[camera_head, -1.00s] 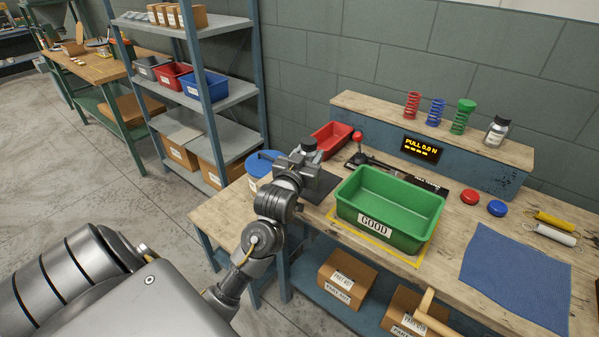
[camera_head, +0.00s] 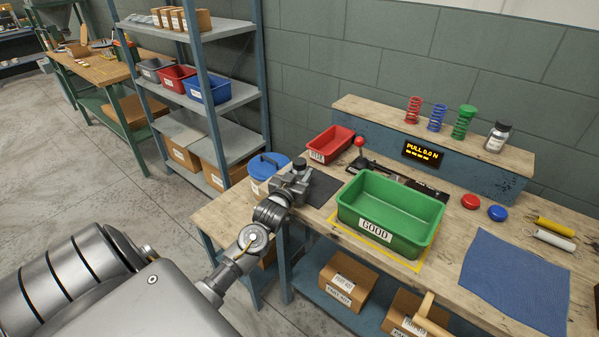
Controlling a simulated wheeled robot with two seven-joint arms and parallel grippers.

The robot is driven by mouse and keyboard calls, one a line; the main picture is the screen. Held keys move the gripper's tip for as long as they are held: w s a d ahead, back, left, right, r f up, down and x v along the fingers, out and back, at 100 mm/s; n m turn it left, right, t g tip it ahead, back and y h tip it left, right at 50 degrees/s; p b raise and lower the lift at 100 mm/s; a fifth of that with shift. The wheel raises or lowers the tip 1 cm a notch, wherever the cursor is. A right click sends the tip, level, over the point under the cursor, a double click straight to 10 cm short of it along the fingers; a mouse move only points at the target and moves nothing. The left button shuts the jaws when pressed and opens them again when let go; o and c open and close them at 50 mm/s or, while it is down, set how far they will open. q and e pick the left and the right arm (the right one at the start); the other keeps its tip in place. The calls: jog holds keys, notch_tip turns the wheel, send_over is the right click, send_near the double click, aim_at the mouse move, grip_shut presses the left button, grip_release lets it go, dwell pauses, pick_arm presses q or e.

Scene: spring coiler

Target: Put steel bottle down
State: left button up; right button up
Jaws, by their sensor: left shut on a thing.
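My left gripper (camera_head: 297,180) is shut on the steel bottle (camera_head: 300,164), at the left end of the workbench. Only the bottle's dark cap and a little of its grey top show above the fingers; the gripper hides the rest. The bottle looks upright. It is beside or over the left part of a dark mat (camera_head: 324,191); whether its base touches the surface cannot be seen. My right gripper is not in view.
A green GOOD bin (camera_head: 375,236) stands just right of the mat. A red bin (camera_head: 330,146) is behind, and a blue-lidded tub (camera_head: 266,170) is close on the left. A lever with a red knob (camera_head: 360,143) stands behind the mat.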

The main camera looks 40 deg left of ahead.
pick_arm(q)
jog(key=shift+f, duration=0.2)
jog(key=o, duration=1.1)
jog(key=shift+o, duration=0.3)
